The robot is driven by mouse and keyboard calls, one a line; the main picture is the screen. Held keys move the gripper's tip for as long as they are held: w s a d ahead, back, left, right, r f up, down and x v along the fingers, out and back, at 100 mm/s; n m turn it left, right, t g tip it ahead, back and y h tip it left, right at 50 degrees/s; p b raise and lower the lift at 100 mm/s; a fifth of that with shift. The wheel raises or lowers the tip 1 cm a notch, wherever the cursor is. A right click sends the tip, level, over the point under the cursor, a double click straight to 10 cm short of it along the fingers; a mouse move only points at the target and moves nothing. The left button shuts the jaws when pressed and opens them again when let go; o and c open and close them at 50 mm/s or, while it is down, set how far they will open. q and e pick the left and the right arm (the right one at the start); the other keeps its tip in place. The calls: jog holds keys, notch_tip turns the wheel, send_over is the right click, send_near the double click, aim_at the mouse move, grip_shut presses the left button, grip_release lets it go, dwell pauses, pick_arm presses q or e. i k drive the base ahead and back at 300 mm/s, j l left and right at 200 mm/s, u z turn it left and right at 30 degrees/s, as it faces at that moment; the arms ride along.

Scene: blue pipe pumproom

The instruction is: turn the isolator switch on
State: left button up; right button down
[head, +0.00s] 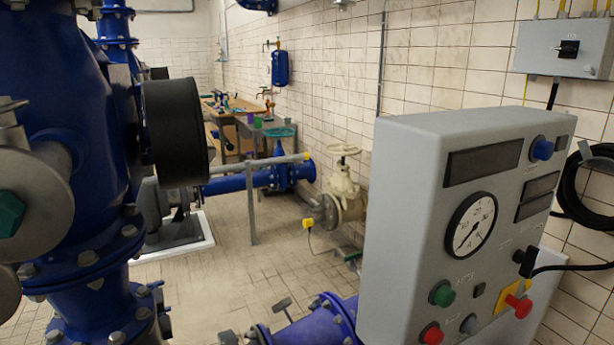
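The grey control cabinet (405,200) stands at the right, close to me. Low on its sloped front is a red knob or handle (519,306) on a yellow plate, which looks like an isolator switch; its exact setting is too small to tell. A grey wall box (550,62) at the top right carries a small black rotary switch (568,48), which could also be an isolator. The pictures do not settle which one is meant. Neither of my grippers is in view.
The cabinet front also has a pressure gauge (470,224), a green button (442,294), a red button (431,333) and a blue button (541,148). Blue pipework (85,150) fills the left. A blue flanged pipe (318,325) lies low in front. The tiled floor (262,275) between is clear.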

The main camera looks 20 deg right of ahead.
aim_at(567, 49)
jog(key=l+u, duration=0.3)
jog(key=l, duration=2.15)
jog(key=l+z, duration=0.2)
jog(key=l, duration=1.4)
jog(key=i, duration=0.05)
